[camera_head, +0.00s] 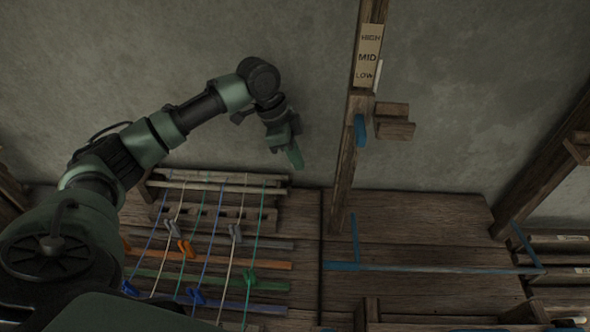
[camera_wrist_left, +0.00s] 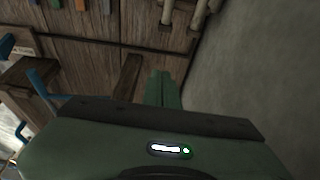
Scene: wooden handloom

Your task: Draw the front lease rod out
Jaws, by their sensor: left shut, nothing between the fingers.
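Two pale rods lie side by side across the back of the threads in the head view, one farther back (camera_head: 205,175) and one nearer (camera_head: 226,188). Their ends also show at the top of the wrist view (camera_wrist_left: 200,14). No label tells which is the front lease rod. My left gripper (camera_head: 295,157) is shut and empty. In the head view it appears above the right ends of the rods, apart from them, fingers pointing down. In the wrist view its green fingers (camera_wrist_left: 163,88) are together. My right gripper is not in view.
Coloured threads with small clips cross a grey, an orange (camera_head: 270,265), a green and a blue bar. A wooden post (camera_head: 345,160) with a HIGH/MID/LOW plate (camera_head: 368,56) stands right of my gripper, with a blue peg (camera_head: 360,131) and wooden blocks (camera_head: 394,121).

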